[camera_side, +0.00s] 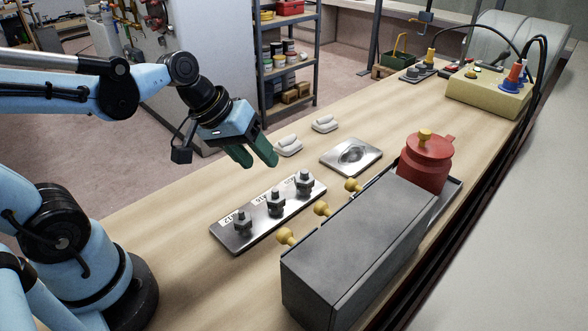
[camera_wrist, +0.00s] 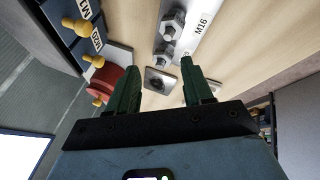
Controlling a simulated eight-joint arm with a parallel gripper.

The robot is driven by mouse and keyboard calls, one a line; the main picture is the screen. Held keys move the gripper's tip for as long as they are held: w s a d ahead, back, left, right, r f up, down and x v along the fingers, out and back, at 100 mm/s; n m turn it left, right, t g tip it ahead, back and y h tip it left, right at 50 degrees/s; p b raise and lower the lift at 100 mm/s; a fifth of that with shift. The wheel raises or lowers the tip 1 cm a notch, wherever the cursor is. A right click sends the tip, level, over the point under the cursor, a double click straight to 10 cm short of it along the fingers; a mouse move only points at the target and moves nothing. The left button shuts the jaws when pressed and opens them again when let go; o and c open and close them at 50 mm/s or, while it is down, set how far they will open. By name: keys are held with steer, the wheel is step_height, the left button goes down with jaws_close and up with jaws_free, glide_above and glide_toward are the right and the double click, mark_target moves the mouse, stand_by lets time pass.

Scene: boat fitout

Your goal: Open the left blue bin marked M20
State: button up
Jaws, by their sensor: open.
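A dark blue-grey bin block (camera_side: 355,250) stands at the bench's right edge, with three yellow knobs along its front side. In the wrist view, a label that reads M20 (camera_wrist: 97,42) is on a dark bin front at upper left, just above a yellow knob (camera_wrist: 93,60). That knob appears to be the farthest one (camera_side: 352,185) in the side view, nearest the red pot. The bins look shut. My gripper (camera_side: 262,160) is open and empty, with green fingers pointing down above the bench, left of the bins and apart from them. The fingers also show in the wrist view (camera_wrist: 158,70).
A metal plate (camera_side: 240,238) with several bolts lies between my gripper and the bins. Beyond are a plate with an oval recess (camera_side: 351,156), two pale pieces (camera_side: 289,145) and a red pot (camera_side: 427,160). A yellowish box (camera_side: 487,95) with cables stands farther back.

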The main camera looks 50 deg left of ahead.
mark_target(347, 182)
steer(key=w+n+g+h, duration=0.2)
steer(key=w+n+h, duration=0.6)
steer(key=n+h, duration=0.3)
steer(key=x, duration=1.2)
steer(key=shift+w+d+f, duration=0.2)
steer(key=shift+w+f, duration=0.05)
steer(key=shift+f, duration=0.25)
jaws_close()
